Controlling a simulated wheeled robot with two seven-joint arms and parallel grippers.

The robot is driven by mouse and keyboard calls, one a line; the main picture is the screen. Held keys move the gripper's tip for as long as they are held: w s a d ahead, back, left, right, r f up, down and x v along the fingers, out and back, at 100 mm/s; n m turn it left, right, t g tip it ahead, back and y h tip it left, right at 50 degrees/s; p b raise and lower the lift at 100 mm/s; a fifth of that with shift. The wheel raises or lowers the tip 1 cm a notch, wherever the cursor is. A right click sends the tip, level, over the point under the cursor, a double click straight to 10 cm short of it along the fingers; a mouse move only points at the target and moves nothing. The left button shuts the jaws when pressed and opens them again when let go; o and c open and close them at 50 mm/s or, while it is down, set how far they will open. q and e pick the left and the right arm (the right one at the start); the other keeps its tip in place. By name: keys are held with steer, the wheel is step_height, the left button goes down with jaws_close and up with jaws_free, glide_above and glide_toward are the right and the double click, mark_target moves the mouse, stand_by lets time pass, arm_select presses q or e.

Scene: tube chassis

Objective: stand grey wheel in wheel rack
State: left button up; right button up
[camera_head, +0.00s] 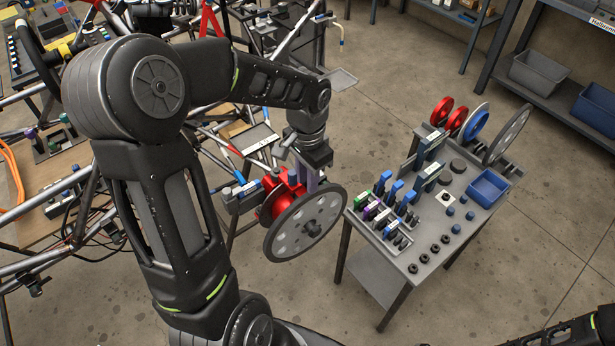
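A large grey wheel (304,226) with a dark rim and round holes is upright and tilted, left of the table. My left gripper (311,184) points down at its top edge, with purple showing at the fingers. I cannot tell whether the fingers are shut on the wheel. A red part (277,203) is behind the wheel, partly hidden by it. The wheel rack (471,143) at the back of the table is mostly hidden by wheels standing there: red wheels (443,110), a blue wheel (475,122) and another grey wheel (508,135). My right gripper is out of view.
The grey table (405,259) holds a blue bin (488,188), upright blue-marked blocks (431,147), coloured clips (381,204) and several dark knobs (435,249). A tube chassis (210,130) fills the left. Shelving with bins (543,72) stands back right. Floor right of the table is clear.

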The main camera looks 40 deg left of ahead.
mark_target(307, 195)
arm_select(q)
steer(key=shift+f+b, duration=3.25)
steer(key=shift+f, duration=1.15)
jaws_close()
steer(key=shift+r, duration=0.1)
